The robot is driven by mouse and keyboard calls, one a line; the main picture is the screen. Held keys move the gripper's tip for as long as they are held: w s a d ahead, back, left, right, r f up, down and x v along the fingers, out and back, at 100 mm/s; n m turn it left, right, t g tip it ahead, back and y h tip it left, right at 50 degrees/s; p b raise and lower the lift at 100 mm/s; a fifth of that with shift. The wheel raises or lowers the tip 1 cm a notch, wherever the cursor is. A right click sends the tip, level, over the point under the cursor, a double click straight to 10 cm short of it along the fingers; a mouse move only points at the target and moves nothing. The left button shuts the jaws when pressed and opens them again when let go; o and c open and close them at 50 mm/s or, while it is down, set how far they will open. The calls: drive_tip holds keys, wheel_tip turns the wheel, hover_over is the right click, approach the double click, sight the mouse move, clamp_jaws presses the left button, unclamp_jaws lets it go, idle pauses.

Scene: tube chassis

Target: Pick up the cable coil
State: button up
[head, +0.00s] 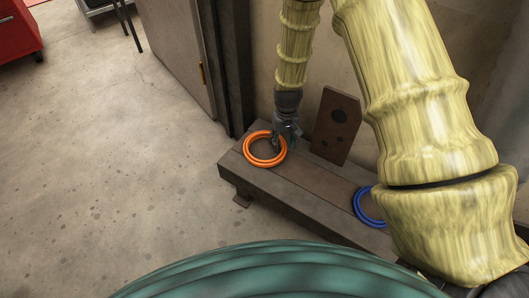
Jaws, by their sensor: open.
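An orange cable coil (250,159) lies flat on a low dark bench (300,191), near its far left end. My gripper (280,146) hangs down over the coil's right side, with the arm coming from above. Its fingers are small and dark here, and whether they touch the coil cannot be told. A blue cable coil (361,208) lies farther right on the same bench, partly hidden behind my arm.
A brown board with dark holes (337,126) stands upright on the bench, right of my gripper. A red cabinet (18,30) is at the far left. The concrete floor at left is clear.

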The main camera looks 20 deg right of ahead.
drive_tip(key=shift+f, duration=0.55)
clamp_jaws()
drive_tip(key=shift+r, duration=0.1)
drive_tip(key=shift+r, duration=0.1)
